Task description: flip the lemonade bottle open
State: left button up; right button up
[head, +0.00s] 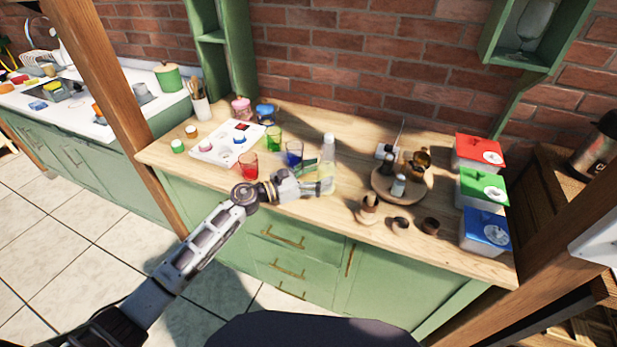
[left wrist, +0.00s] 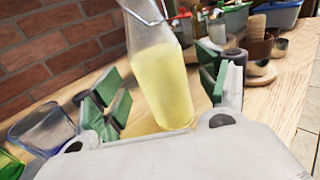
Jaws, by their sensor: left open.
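The lemonade bottle (head: 329,152) is clear glass with pale yellow liquid and a whitish top. It stands upright on the wooden counter. In the left wrist view the bottle (left wrist: 163,82) shows its body and a wire loop at the neck; its top is cut off by the frame, so I cannot see the closure well. My left gripper (head: 317,175) is low beside the bottle. In the left wrist view its green-padded fingers (left wrist: 162,96) are spread on either side of the bottle, with gaps between pads and glass. My right gripper is not in view.
Red (head: 248,165), green (head: 274,138) and blue (head: 294,153) glasses stand left of the bottle, the blue one close. A white tray (head: 213,152) is further left. A round wooden board (head: 380,190) with several items stands right. Lidded bins (head: 482,190) line the right end.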

aim_at(319, 174)
pick_arm(q)
jog(key=shift+x, duration=1.7)
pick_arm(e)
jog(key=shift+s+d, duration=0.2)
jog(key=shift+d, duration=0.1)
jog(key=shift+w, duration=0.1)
pick_arm(q)
jog(key=c, duration=1.5)
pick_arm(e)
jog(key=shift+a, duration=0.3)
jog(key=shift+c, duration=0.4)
pick_arm(q)
jog(key=shift+c, duration=0.2)
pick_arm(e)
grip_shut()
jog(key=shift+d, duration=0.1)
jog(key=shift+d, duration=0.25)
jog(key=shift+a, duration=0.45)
